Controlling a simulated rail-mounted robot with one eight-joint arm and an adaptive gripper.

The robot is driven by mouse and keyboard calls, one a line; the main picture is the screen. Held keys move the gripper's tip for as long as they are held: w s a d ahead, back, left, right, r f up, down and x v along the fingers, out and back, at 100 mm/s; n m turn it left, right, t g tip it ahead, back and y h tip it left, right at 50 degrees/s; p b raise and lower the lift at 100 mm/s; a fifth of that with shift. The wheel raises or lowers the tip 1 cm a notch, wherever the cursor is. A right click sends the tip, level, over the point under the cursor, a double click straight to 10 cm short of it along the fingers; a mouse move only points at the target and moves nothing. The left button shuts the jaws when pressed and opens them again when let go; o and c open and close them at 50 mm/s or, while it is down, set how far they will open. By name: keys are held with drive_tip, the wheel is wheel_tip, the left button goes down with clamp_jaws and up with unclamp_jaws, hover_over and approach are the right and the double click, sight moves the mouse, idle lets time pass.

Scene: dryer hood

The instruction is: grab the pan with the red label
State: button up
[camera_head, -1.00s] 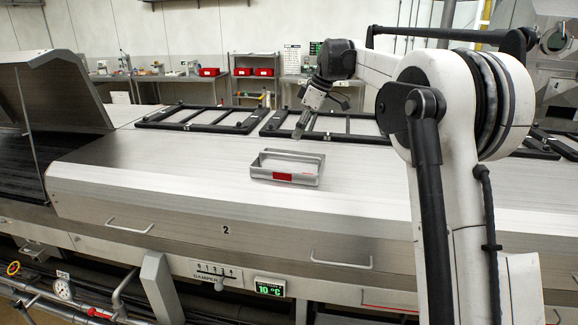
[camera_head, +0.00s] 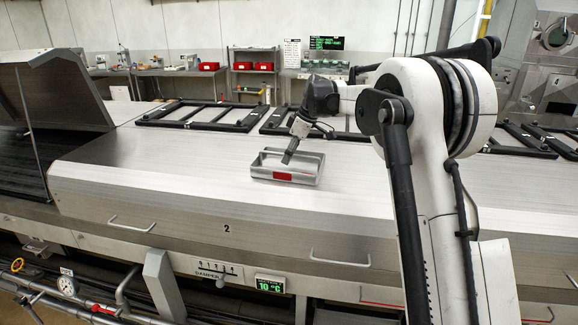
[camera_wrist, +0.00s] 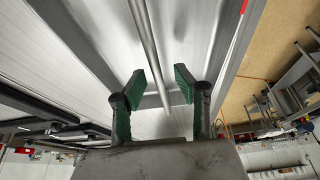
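The pan (camera_head: 262,171) is a shallow silver rectangular tray on the sloped metal hood, with a red label (camera_head: 283,177) on its front side. My gripper (camera_head: 289,156) points down at the pan, its tips overlapping the pan's opening in the head view. In the wrist view my gripper (camera_wrist: 159,83) shows two green-padded fingers spread apart. A thin metal bar (camera_wrist: 149,45) runs between them, with bare metal below. A pan wall (camera_wrist: 229,67) runs along the right, with a strip of red at its top edge. Contact with the bar cannot be told.
The brushed metal hood (camera_head: 130,170) is clear around the pan. Black frames (camera_head: 200,115) lie behind it. A raised hood section (camera_head: 60,92) stands at the left. Shelves with red bins (camera_head: 264,66) stand at the back.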

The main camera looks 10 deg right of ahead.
clamp_jaws()
drive_tip(key=shift+r, duration=0.1)
idle(0.4)
